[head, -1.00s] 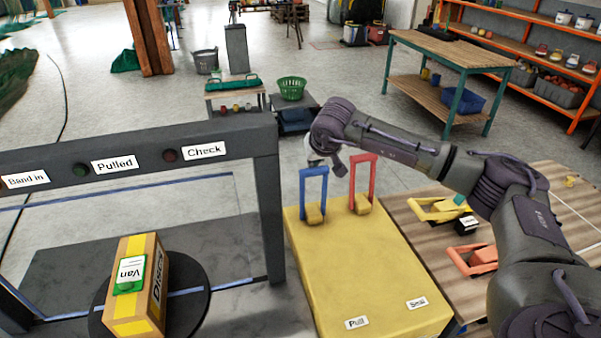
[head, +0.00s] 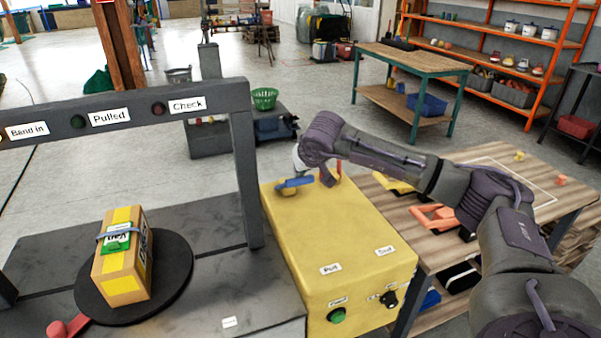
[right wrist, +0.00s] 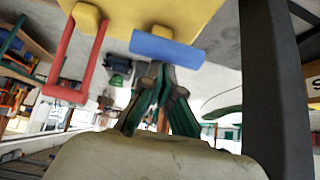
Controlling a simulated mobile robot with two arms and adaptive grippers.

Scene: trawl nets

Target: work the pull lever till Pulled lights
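The blue lever (head: 295,183) on the yellow housing (head: 335,225) lies low, with the "Pull" label (head: 330,269) in line at the near end. In the right wrist view the blue lever's bar (right wrist: 167,48) is just beyond my right gripper (right wrist: 162,72), whose fingertips are close together with nothing seen between them. I cannot tell whether they touch the bar. In the head view my forearm and wrist hide the fingers. The "Pulled" lamp (head: 78,122) on the dark frame looks dark green and unlit. My left gripper is out of view.
The red lever (right wrist: 78,55) stands beside the blue one. A carton (head: 121,262) with a blue band across it sits on the black turntable (head: 180,275). The frame's dark post (head: 245,180) stands left of the housing. A green button (head: 337,315) is on its near face.

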